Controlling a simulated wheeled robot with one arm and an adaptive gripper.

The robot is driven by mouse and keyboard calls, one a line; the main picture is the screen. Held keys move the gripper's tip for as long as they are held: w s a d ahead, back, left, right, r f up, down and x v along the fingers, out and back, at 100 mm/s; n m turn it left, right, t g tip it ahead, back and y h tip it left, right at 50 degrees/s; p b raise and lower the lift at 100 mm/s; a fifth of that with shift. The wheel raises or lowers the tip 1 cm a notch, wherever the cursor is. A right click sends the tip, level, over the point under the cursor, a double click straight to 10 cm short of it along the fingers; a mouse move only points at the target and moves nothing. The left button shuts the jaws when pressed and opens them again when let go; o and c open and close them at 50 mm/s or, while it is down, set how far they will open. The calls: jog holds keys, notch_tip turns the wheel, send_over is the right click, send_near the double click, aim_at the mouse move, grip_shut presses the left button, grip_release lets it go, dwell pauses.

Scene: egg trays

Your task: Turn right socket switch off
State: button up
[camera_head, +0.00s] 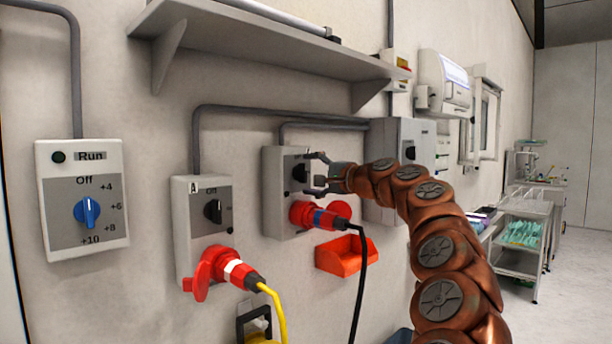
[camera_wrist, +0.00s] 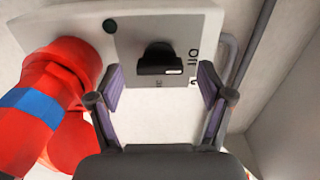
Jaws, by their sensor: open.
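The right socket box (camera_head: 285,166) is a light grey wall unit with a black rotary switch (camera_head: 299,173) on its upper part. A red plug with a blue band (camera_head: 324,217) sits in the socket below, with a black cable. In the wrist view the black switch knob (camera_wrist: 160,60) lies ahead, between the fingertips, beside printed lettering. The red plug with its blue band (camera_wrist: 45,105) is at the left. My gripper (camera_head: 318,172) is open in front of the switch; its two fingers also show in the wrist view (camera_wrist: 162,88). I cannot tell whether they touch the knob.
The left socket box (camera_head: 185,215) holds a red plug with a yellow cable (camera_head: 270,300). A Run dial box (camera_head: 60,235) is farther left. A red bin (camera_head: 345,257) hangs below right. A grey shelf (camera_head: 270,38) is above, and a grey cabinet (camera_head: 385,150) is behind my arm.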

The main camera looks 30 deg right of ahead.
jog(key=v, duration=1)
dwell(0.3)
